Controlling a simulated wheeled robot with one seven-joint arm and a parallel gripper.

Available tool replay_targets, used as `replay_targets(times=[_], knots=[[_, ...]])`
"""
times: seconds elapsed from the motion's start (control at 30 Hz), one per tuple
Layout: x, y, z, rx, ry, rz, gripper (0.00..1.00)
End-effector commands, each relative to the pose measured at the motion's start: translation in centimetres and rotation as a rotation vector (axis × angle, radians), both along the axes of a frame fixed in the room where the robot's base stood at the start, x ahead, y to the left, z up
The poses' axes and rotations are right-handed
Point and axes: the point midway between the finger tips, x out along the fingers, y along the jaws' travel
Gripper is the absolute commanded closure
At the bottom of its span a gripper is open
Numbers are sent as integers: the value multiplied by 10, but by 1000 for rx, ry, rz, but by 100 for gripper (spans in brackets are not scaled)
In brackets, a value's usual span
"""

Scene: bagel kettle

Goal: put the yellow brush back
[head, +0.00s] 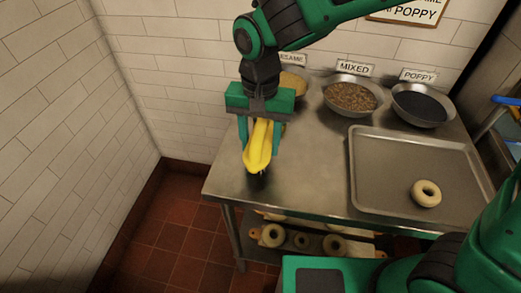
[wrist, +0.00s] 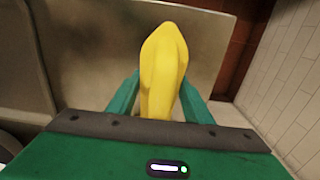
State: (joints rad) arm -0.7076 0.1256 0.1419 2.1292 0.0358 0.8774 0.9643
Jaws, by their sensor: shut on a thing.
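My gripper (head: 260,143) is shut on the yellow brush (head: 258,147), with a green finger on each side of it. The brush points downward, with a dark part at its lower end, over the left front part of the steel table (head: 309,186). I cannot tell whether its lower end touches the table.
A metal tray (head: 362,180) on the right of the table holds one bagel (head: 426,193). Sesame (head: 293,84), mixed (head: 350,97) and poppy (head: 419,105) bowls stand along the back. Several bagels lie on the lower shelf (head: 300,240). A tiled wall (head: 60,150) is at left.

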Motion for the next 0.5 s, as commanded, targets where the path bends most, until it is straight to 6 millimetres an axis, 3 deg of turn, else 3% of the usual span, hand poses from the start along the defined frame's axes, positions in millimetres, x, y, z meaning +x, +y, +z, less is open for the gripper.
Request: replay_targets(times=[0.3, 0.5], knots=[[0, -1, -36, -1, 1, -1, 75], [1, -1, -39, 0, 0, -2, 75]])
